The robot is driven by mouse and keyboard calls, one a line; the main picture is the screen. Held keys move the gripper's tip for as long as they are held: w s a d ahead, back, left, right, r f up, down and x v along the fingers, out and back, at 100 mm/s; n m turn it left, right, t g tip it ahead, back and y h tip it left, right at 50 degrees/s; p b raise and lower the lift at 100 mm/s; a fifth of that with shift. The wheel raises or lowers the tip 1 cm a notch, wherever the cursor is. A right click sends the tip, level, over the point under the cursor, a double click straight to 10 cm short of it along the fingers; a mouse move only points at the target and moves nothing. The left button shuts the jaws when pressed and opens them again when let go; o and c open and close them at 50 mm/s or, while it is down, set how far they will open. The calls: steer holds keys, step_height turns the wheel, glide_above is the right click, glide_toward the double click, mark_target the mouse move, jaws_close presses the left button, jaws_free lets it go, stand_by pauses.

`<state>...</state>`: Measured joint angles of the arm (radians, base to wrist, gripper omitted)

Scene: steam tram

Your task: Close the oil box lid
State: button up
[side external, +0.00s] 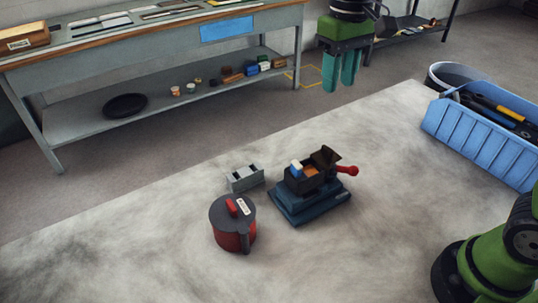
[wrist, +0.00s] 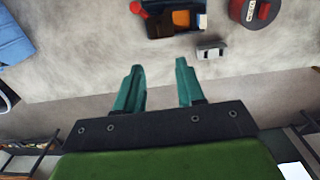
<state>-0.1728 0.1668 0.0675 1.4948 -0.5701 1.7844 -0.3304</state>
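The oil box (side external: 303,187) is a dark box on a blue stepped base, on the pale table in the side external view. Its dark lid (side external: 326,156) stands raised and tilted at the far edge, and the orange inside shows. A blue-and-white piece (side external: 296,167) sits at its left edge. A red-knobbed handle (side external: 347,170) sticks out to the right. The box also shows at the top of the wrist view (wrist: 160,28). My gripper (side external: 341,87) hangs high beyond the table's far edge, teal fingers down. In the wrist view its fingers (wrist: 158,68) are apart and empty.
A red can with a dark lid (side external: 233,232) and a small grey slotted block (side external: 244,178) stand left of the oil box. A blue bin of tools (side external: 480,140) stands at the right. A workbench (side external: 150,40) is behind. The table's left and front are clear.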

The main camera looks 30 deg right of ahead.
mark_target(327, 148)
step_height(327, 148, down, 17)
steer(key=shift+r, duration=0.15)
steer(key=shift+c, duration=0.4)
jaws_close()
